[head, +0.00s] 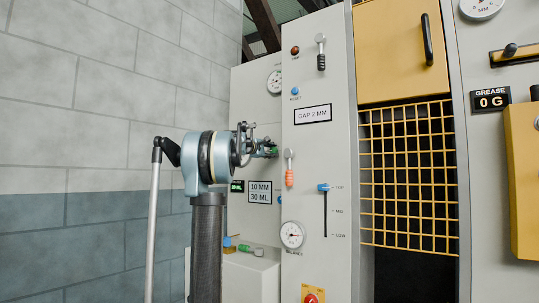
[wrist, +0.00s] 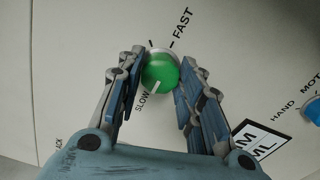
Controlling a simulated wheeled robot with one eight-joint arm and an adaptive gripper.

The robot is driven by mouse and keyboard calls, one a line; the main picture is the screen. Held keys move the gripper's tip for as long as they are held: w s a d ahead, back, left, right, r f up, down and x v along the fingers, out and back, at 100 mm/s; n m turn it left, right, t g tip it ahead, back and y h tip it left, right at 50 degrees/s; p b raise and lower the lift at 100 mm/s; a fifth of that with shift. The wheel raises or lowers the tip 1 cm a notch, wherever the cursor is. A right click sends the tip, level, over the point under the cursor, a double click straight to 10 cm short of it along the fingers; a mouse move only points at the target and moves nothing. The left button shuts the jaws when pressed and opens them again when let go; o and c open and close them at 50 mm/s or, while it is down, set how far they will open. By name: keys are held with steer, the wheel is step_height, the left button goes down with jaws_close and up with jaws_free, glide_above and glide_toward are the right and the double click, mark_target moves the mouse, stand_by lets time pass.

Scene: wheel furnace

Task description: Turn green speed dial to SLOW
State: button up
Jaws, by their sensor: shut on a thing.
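The green speed dial (wrist: 160,73) sits on the pale panel between my gripper's fingers in the wrist view. FAST is printed at its upper right and SLOW at its lower left. A white mark on the dial's lower-left part points down and left, on the SLOW side. My gripper (wrist: 155,78) is shut on the dial, with a jointed finger on each side. In the head view, my gripper (head: 265,150) reaches the left panel from the left, and only a small green part of the dial (head: 273,151) shows.
A blue HAND/MOT knob (wrist: 312,110) and a white label (wrist: 258,143) are to the right in the wrist view. In the head view, an orange-handled lever (head: 289,177), a blue slider (head: 323,187) and a yellow grille (head: 410,170) are to the right.

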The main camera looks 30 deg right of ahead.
steer(key=shift+w+a, duration=0.1)
steer(key=shift+w, duration=0.05)
steer(key=o, duration=1.1)
steer(key=shift+w+f, duration=0.1)
steer(key=shift+w, duration=0.05)
steer(key=shift+c, duration=0.2)
steer(key=shift+s, duration=0.2)
steer(key=v, duration=1.2)
steer(key=shift+w, duration=0.2)
